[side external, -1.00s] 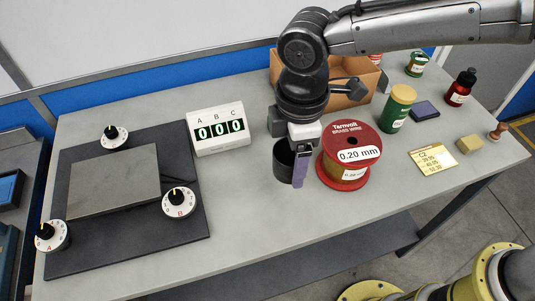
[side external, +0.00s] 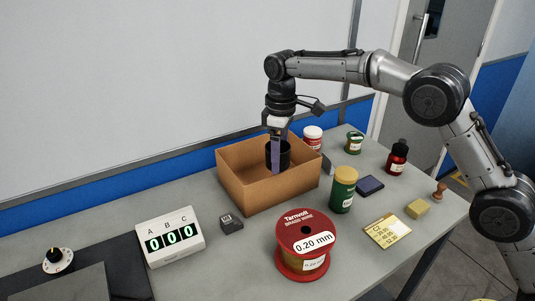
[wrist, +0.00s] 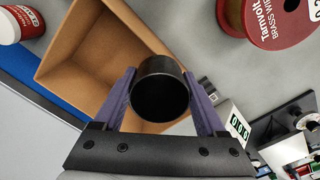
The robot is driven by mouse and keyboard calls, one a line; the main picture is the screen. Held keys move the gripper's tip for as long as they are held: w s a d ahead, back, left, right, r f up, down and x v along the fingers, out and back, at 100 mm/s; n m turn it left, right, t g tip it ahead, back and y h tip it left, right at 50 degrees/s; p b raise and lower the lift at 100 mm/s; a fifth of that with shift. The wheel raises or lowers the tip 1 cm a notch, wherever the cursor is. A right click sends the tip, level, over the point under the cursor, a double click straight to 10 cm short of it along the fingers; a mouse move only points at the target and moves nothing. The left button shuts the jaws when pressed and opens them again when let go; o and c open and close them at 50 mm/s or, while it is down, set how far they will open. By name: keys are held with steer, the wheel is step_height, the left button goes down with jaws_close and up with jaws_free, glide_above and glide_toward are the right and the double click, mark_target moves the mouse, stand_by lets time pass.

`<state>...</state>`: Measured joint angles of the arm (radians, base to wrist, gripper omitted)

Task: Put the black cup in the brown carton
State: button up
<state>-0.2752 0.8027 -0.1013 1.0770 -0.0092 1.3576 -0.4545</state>
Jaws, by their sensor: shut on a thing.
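The black cup (side external: 285,157) is upright between the fingers of my gripper (side external: 278,150). My gripper is shut on it. In the side view the cup shows within the opening of the brown carton (side external: 251,193), in front of its inner back wall. I cannot tell how far its base is above the carton floor. In the wrist view the cup (wrist: 160,90) sits between the two purple fingers (wrist: 162,100), overlapping the near edge of the carton (wrist: 85,50). The carton is open and its visible floor is bare.
A red wire spool (side external: 305,235) and a green jar (side external: 343,190) stand in front of and right of the carton. A small dark block (side external: 231,223) and the counter display (side external: 170,237) are at front left. A red-and-white jar (side external: 312,138) stands behind the carton's right side.

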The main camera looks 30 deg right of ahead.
steer(key=shift+w+a+f+n, duration=0.4)
steer(key=shift+w+f, duration=0.35)
steer(key=shift+f, duration=1.2)
steer(key=shift+w+a+f+n, duration=0.45)
steer(key=shift+w+f, duration=0.3)
steer(key=shift+f, duration=1.2)
steer(key=shift+w+a+f+n, duration=0.25)
steer(key=shift+w+a+f, duration=0.4)
steer(key=shift+f, duration=1.3)
steer(key=shift+w+d+f, duration=0.1)
steer(key=shift+d, duration=0.05)
steer(key=o, duration=1.3)
steer(key=shift+c, duration=0.2)
step_height(320, 180, up, 12)
steer(key=shift+r, duration=0.2)
